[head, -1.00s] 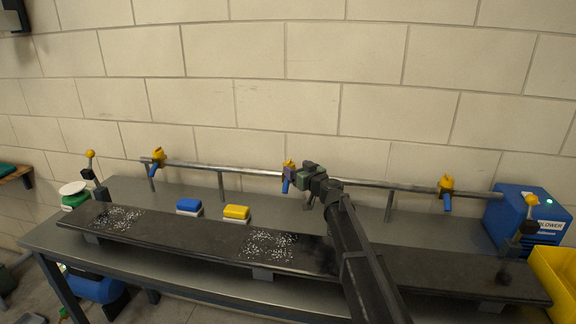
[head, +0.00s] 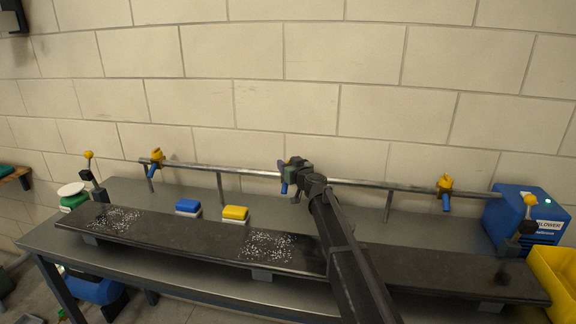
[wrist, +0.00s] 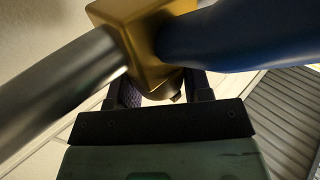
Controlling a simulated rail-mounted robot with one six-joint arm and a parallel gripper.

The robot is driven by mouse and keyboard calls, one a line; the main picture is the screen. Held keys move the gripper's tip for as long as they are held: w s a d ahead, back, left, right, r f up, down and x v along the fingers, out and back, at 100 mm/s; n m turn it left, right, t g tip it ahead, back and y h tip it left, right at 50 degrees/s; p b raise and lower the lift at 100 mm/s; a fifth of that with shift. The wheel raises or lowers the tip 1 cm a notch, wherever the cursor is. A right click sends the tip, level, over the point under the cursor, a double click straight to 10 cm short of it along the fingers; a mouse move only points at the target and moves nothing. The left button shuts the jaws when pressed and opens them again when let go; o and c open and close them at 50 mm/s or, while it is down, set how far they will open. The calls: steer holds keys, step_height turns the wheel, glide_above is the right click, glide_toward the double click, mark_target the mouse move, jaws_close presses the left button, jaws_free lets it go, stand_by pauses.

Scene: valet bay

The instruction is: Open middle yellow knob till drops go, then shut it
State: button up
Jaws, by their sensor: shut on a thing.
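The middle yellow knob sits on the metal pipe, mostly hidden behind my gripper (head: 287,166) in the head view. Its blue spout (head: 284,188) hangs just below. In the wrist view the yellow knob (wrist: 140,32) is large, with the blue spout (wrist: 240,35) to its right, and my two fingers (wrist: 165,88) stand on either side of its lower end, shut on it. White drops (head: 266,246) lie on the black panel (head: 190,232) below the middle knob.
Other yellow knobs with blue spouts sit on the pipe at left (head: 157,157) and right (head: 445,184). More drops (head: 116,219) lie at the panel's left. Blue (head: 188,206) and yellow (head: 235,213) blocks stand behind the panel. A blue blower box (head: 512,213) is at right.

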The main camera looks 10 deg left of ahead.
steer(key=shift+m+t+h, duration=0.9)
steer(key=shift+m+h, duration=0.3)
steer(key=shift+h, duration=0.5)
steer(key=o, duration=0.9)
steer(key=v, duration=1)
steer(key=shift+s+d, duration=0.2)
steer(key=shift+s, duration=0.15)
steer(key=shift+s, duration=0.1)
